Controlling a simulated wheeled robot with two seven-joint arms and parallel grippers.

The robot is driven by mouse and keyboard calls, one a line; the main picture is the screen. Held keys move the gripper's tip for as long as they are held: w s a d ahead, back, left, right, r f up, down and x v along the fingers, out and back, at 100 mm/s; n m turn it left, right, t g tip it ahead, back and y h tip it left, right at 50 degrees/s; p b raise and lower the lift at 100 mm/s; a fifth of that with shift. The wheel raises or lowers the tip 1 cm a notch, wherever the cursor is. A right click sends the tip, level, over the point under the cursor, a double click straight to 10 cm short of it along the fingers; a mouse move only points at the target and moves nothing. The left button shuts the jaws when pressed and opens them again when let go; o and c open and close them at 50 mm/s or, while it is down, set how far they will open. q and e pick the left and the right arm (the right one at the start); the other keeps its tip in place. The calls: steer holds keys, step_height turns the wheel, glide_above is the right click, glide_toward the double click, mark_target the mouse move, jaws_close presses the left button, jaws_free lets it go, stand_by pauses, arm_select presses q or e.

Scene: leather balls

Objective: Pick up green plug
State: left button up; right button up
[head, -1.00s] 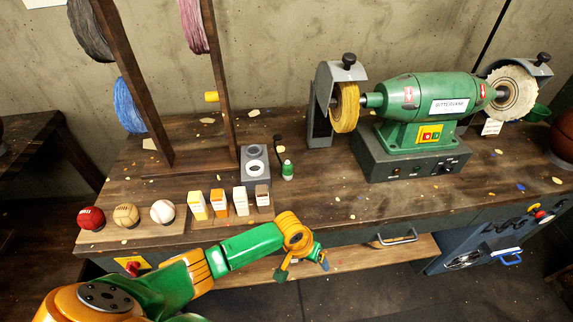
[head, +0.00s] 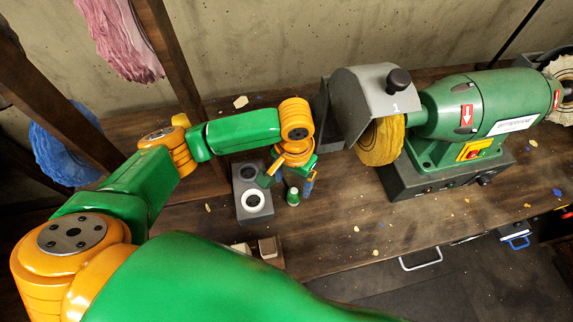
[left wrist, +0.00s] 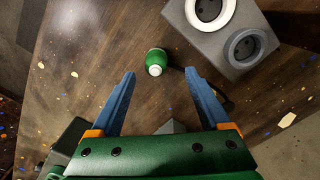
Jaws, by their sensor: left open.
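The green plug (head: 293,196) stands on the wooden bench (head: 350,225), just right of the grey socket block (head: 254,204) with its two round sockets. In the left wrist view the green plug (left wrist: 155,62) shows its pale end and a dark cord running from it, near the block (left wrist: 225,30). My left gripper (head: 290,184) is open and empty, close by the plug in the head view. In the left wrist view its blue fingers (left wrist: 160,85) are spread, with the plug ahead of the gap between them. My right gripper is not in view.
A green bench grinder (head: 465,110) with a yellow wheel stands to the right. A wooden rack with pink thread (head: 120,40) and blue thread (head: 65,145) is at left. Small blocks (head: 270,252) lie near the front. The bench right of the plug is mostly clear.

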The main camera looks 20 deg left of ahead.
mark_target(294, 191)
arm_select(q)
steer(key=f, duration=0.6)
steer(key=shift+s+d+f, duration=0.25)
steer(key=shift+s+d, duration=0.05)
steer(key=shift+d, duration=0.1)
steer(key=shift+w+a+f, duration=0.15)
steer(key=shift+w, duration=0.1)
steer(key=shift+s, duration=0.15)
steer(key=c, duration=1)
jaws_close()
